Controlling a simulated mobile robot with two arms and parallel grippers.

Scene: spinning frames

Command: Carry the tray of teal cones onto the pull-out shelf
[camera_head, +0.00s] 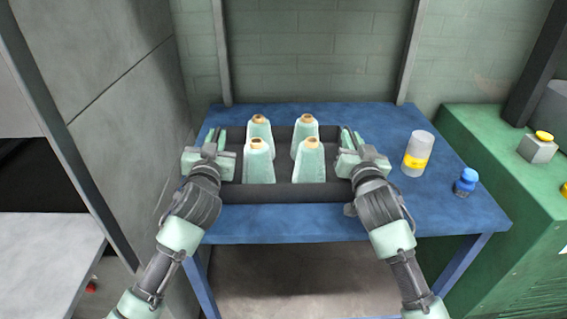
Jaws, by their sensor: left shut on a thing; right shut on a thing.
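A dark tray (290,193) bearing several teal cones (259,166) with tan tops is over the blue table, near its middle. The cones stand upright in two rows. My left gripper (216,150) is shut on the tray's left side. My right gripper (352,149) is shut on its right side. I cannot tell whether the tray rests on the table or is just above it. A pale grey flat surface (45,250) at the lower left may be the pull-out shelf, in front of a dark opening.
The blue table (290,225) carries a grey cylinder with a yellow band (417,153) and a blue-capped bottle (466,182) to the right of the tray. A green cabinet (500,135) with a yellow-button box (538,147) stands at the right. A grey upright frame (68,130) stands between table and pale surface.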

